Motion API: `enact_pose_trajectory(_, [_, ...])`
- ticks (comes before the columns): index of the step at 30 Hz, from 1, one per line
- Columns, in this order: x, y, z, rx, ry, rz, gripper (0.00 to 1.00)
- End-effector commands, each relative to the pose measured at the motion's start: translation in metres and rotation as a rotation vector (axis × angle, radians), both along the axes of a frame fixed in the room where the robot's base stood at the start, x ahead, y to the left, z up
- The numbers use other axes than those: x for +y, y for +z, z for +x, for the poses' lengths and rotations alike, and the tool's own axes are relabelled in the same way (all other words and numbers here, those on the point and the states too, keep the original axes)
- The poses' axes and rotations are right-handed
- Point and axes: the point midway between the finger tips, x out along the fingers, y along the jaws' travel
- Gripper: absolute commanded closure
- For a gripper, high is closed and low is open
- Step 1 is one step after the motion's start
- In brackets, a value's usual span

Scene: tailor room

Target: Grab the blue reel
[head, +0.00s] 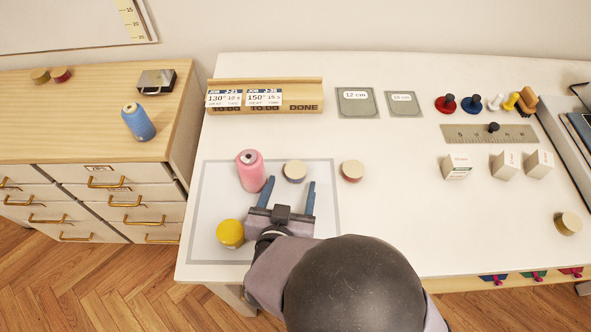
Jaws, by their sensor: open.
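A small reel (295,171) with a pale wooden top and a thin dark bluish side stands upright on the pale grey mat (212,172). My gripper (290,183) is open and empty, its two blue fingers pointing toward the back of the table. The reel is at the fingertips, roughly between them; I cannot tell how far above the table the fingers are. A larger blue thread cone (138,122) stands on the wooden cabinet at the left, far from my gripper.
A pink cone (250,172) stands close left of my fingers. A red-sided reel (351,171) stands to the right and a yellow spool (230,233) at front left. A wooden card rack (290,93) is behind. The table's front middle right is clear.

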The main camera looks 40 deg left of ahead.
Motion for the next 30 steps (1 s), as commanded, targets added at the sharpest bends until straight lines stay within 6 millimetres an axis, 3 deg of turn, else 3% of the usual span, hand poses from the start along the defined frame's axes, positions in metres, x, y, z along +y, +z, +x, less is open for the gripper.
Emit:
enact_pose_trajectory(5, [0.003, -0.002, 0.006, 0.0, -0.002, -0.001, 0.36])
enact_pose_trajectory(15, [0.024, -0.015, 0.036, 0.0, -0.002, -0.001, 0.36])
enact_pose_trajectory(25, [0.028, -0.018, 0.04, 0.0, 0.001, 0.0, 0.36])
enact_pose_trajectory(26, [0.028, -0.018, 0.04, 0.001, 0.001, 0.0, 0.39])
enact_pose_trajectory(30, [0.027, -0.018, 0.04, 0.001, 0.001, 0.0, 0.72])
